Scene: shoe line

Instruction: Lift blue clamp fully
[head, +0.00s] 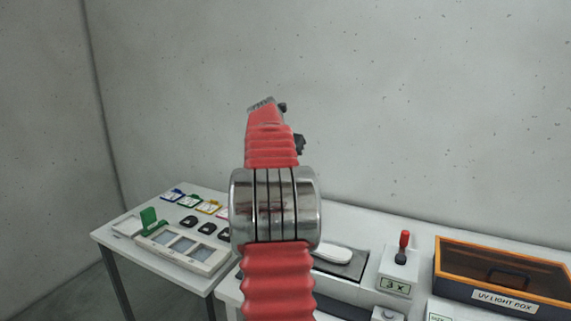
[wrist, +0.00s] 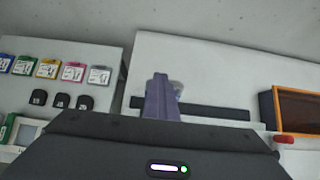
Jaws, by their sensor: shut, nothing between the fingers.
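My gripper (wrist: 160,80) shows in the wrist view as narrow purple-grey fingers, pressed together with nothing visible between them. They stand in front of the white table (wrist: 205,70) and its dark strip. In the head view my red arm rises through the middle of the picture and hides the fingertips. I cannot make out a blue clamp in either view. My arm covers part of the table in the head view.
A UV light box (head: 500,275) stands at the right, beside a small box with a red-handled lever (head: 403,245). A white sole-shaped piece (head: 333,253) lies behind my arm. A side table (head: 120,228) at left holds coloured tags, black pieces and a tray (head: 215,262).

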